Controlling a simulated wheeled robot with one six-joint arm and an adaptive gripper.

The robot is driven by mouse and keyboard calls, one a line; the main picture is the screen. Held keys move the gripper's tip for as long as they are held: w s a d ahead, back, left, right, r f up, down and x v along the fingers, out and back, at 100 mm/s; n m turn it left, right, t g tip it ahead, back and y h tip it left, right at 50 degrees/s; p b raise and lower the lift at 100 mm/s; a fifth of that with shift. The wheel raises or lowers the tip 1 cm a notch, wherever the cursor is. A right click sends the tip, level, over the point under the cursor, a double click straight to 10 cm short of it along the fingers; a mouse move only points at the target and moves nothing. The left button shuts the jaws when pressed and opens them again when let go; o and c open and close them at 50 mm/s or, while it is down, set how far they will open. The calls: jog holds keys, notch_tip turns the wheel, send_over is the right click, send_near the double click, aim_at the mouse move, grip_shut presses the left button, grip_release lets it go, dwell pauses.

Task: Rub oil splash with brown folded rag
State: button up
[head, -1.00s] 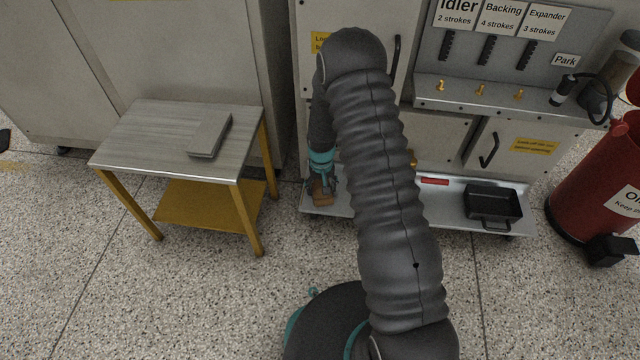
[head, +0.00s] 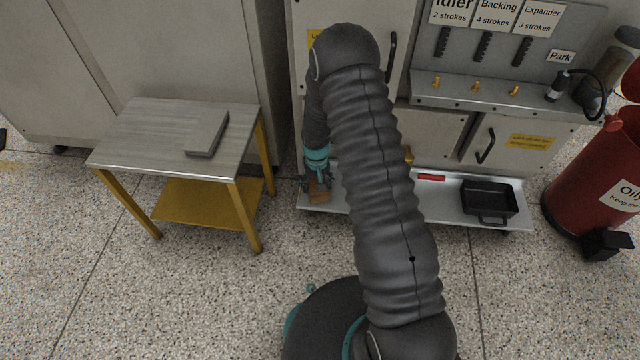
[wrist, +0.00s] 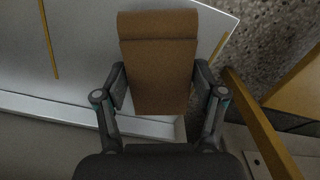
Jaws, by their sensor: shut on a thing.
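The brown folded rag (wrist: 157,62) is between the two fingers of my gripper (wrist: 160,78) in the wrist view, with its folded edge pointing away from me. My gripper is shut on it. In the head view my gripper (head: 318,178) and the rag (head: 318,194) are low at the left end of the pale metal shelf (head: 440,207). I cannot tell whether the rag touches the shelf. I cannot make out an oil splash in either view; the rag and my arm hide part of the shelf.
A black pan (head: 489,200) and a red item (head: 431,178) are on the shelf, right of my arm. A steel-topped table (head: 150,135) with yellow legs, bearing a grey flat block (head: 208,134), stands left. A red bin (head: 590,185) stands right. Speckled floor between is clear.

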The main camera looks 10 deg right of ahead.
jog(key=r, duration=0.2)
jog(key=r+p, duration=0.1)
jog(key=r, duration=0.1)
jog(key=shift+w+d, duration=0.1)
jog(key=shift+d, duration=0.25)
jog(key=shift+r+p, duration=1)
jog(key=shift+r, duration=0.9)
jog(key=shift+a, duration=0.15)
